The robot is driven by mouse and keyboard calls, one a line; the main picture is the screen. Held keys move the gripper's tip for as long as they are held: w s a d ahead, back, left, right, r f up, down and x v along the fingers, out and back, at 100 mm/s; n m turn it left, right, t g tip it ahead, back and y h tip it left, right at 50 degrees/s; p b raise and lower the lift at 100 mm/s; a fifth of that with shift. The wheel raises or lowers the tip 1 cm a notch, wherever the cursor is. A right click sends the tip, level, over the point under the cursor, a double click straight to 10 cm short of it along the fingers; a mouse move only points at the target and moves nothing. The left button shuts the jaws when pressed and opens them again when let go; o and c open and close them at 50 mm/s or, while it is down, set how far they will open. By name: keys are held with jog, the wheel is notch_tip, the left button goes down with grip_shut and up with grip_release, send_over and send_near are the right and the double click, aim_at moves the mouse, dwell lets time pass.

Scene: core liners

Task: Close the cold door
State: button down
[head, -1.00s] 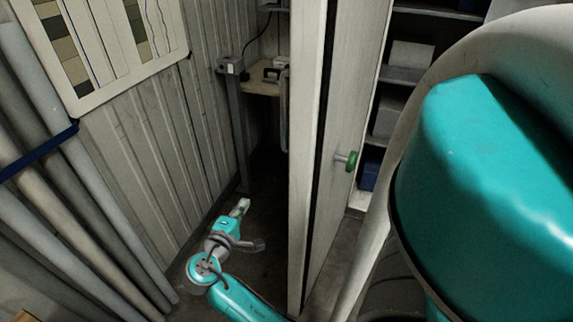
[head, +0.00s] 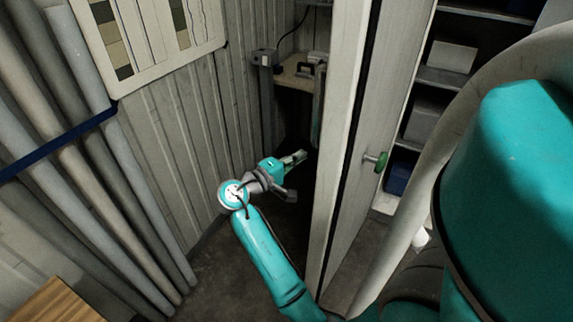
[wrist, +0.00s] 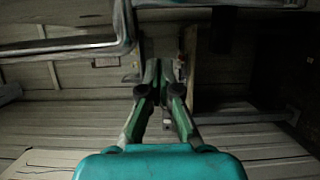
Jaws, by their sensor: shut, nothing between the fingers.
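The cold door (head: 350,190) is a tall pale panel standing open, seen nearly edge-on in the head view, with a green knob (head: 381,161) on its right face. My gripper (head: 301,156) is shut and empty, to the left of the door's edge, on the side away from the knob. A gap seems to lie between fingertips and door; I cannot tell its depth. In the wrist view my gripper (wrist: 164,68) shows its fingers together, pointing at dim shelving and wall. A metal handle-like bar (wrist: 75,45) shows at the upper left there; I cannot tell what it belongs to.
Pale pipes with a blue strap (head: 60,142) line the left wall. A chart board (head: 150,45) hangs on the corrugated wall. A small wooden shelf (head: 290,80) stands behind my gripper. Shelves with boxes (head: 425,120) are right of the door. Some floor (head: 235,270) is clear.

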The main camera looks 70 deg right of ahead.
jog(key=shift+s+d, duration=0.15)
jog(key=shift+s, duration=1.05)
jog(key=shift+s+d, duration=0.15)
jog(key=shift+s, duration=1)
